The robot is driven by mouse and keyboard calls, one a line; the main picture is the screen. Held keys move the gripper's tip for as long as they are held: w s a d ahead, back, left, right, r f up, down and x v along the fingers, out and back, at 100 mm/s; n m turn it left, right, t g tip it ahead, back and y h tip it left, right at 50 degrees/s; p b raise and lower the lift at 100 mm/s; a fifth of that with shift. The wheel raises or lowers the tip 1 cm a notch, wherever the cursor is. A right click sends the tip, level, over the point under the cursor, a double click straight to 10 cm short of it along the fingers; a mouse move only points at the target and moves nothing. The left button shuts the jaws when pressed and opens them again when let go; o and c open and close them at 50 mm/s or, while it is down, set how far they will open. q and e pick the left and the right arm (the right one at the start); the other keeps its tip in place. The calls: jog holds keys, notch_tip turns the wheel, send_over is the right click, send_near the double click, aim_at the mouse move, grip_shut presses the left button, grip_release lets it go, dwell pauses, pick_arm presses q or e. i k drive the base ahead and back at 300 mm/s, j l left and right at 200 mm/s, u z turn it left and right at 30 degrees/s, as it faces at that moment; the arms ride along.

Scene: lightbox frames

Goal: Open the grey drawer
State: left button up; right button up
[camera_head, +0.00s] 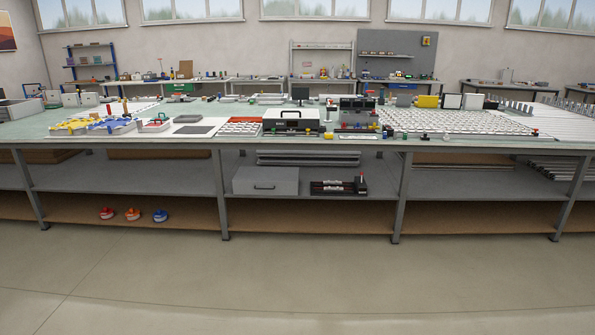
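A grey box-like drawer unit (283,179) sits on the middle shelf under the long workbench, near the centre of the view. A small dark handle (264,188) is on its front. The front looks flush with the body, so the drawer appears closed. Neither of my grippers is in view.
A black device with a red knob (338,187) stands just right of the drawer unit on the shelf (205,182). The workbench top (150,140) above is crowded. Three coloured round items, one of them blue (160,216), sit on the bottom shelf. The floor (300,285) in front is clear.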

aim_at(239, 187)
jog(key=i, duration=2.6)
jog(key=i+u, duration=0.3)
jog(key=i, duration=0.25)
jog(key=i+u, duration=0.25)
jog(key=i, duration=0.25)
jog(key=i+l+u, duration=0.15)
jog(key=i+u, duration=0.15)
jog(key=i, duration=0.25)
jog(key=i+l+u, duration=0.3)
jog(key=i, duration=0.2)
